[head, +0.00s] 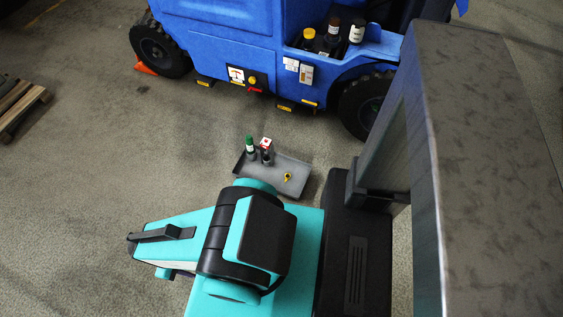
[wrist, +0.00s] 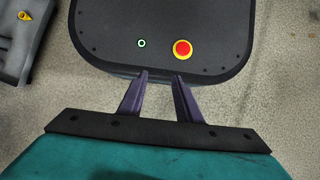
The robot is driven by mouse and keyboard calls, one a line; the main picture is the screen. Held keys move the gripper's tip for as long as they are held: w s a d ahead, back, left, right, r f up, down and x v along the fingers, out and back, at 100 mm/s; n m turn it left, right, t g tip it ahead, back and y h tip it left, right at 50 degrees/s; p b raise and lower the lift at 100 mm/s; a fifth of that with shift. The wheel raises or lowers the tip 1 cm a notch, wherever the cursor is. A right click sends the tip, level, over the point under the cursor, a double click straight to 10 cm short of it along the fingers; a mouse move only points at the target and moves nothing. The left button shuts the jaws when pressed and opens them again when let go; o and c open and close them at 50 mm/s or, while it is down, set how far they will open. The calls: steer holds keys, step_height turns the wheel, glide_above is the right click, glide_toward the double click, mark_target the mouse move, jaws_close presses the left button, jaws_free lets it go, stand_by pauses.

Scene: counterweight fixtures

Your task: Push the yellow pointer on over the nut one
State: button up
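The yellow pointer (head: 287,177) is a small piece on the right part of a grey tray (head: 292,165) that lies on the floor. It also shows at the top left corner of the wrist view (wrist: 25,16), on grey metal. A dark spot shows on it; whether that is a nut or a hole is too small to tell, and no marking for "one" is readable. My gripper (wrist: 160,76) is open and empty, its two dark fingers apart, well to the right of the pointer in the wrist view.
A blue vehicle (head: 230,40) with black wheels stands behind, holding several bottles. A wooden pallet (head: 18,104) lies at left. The floor between is clear.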

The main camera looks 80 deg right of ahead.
steer(key=shift+o, duration=1)
steer(key=shift+d, duration=0.1)
steer(key=w+d+f+m+t+b, duration=0.15)
steer(key=d+f+b, duration=0.35)
steer(key=d, duration=0.6)
steer(key=w+d+f+y+b, duration=0.15)
steer(key=d+f+b, duration=0.3)
steer(key=d, duration=0.55)
steer(key=w+d+f+t+b, duration=0.15)
steer(key=d+f+b, duration=0.35)
steer(key=d, duration=0.6)
steer(key=s+d+f+b, duration=0.2)
steer(key=s+d+b, duration=0.25)
steer(key=d, duration=0.45)
steer(key=s+d+f+b, duration=0.2)
steer(key=s+d+b, duration=0.3)
steer(key=d, duration=0.4)
steer(key=s+d+f+b, duration=0.1)
steer(key=s+d+b, duration=0.1)
steer(key=s+d, duration=0.3)
steer(key=s+d+m+b, duration=0.1)
steer(key=s+d, duration=0.5)
steer(key=s, duration=0.6)
steer(key=shift+f+h+b, duration=0.35)
steer(key=shift+h+b, duration=0.1)
steer(key=shift+b, duration=0.15)
steer(key=shift+f+m, duration=0.2)
steer(key=shift+m, duration=0.05)
